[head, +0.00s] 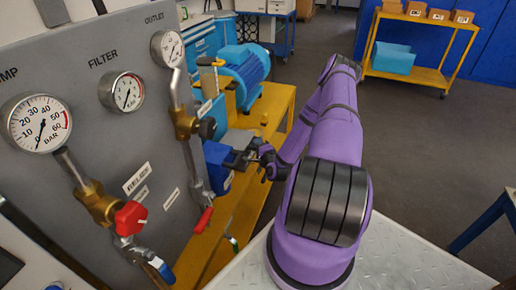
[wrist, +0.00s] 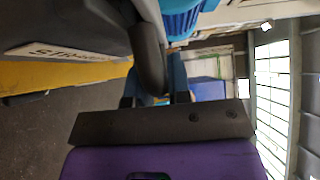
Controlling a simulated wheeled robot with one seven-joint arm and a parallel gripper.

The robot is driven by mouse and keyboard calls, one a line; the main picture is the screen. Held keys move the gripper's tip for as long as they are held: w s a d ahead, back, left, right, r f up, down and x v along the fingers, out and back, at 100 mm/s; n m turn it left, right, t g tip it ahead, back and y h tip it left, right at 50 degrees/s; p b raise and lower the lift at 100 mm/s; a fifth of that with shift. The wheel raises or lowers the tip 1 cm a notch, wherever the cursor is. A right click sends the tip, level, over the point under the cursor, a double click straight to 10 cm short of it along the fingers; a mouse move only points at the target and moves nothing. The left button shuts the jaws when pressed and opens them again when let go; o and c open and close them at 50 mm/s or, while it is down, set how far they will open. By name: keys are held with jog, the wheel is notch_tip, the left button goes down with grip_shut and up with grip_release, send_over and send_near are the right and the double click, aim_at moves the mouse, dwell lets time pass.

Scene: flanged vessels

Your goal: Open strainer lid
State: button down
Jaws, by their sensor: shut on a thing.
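The strainer shows in the head view as a blue body (head: 216,170) with a grey top (head: 236,139), on the yellow bench. In the wrist view a dark grey part with a label starting "STR" (wrist: 68,52) fills the upper left. A dark rounded bar (wrist: 148,55) sticks out beside it and runs down between my fingers. My gripper (head: 246,158) is at the strainer's right side in the head view. In the wrist view my gripper (wrist: 155,92) is shut on this bar, which looks like the lid's handle. The grip contact is partly hidden, and I cannot tell whether the lid is raised.
A grey panel (head: 75,90) with gauges, valves and a red-handled lever (head: 203,220) stands at the left. A blue motor (head: 243,70) sits behind the strainer on the yellow bench (head: 235,215). The floor (head: 420,130) to the right is open.

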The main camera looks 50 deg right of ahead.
jog(key=shift+w+r+n+g+y, duration=0.2)
jog(key=shift+r+n+g+y, duration=0.2)
jog(key=shift+r+n+g, duration=0.95)
jog(key=c, duration=1.1)
grip_release()
jog(key=shift+r, duration=0.1)
jog(key=shift+o, duration=0.2)
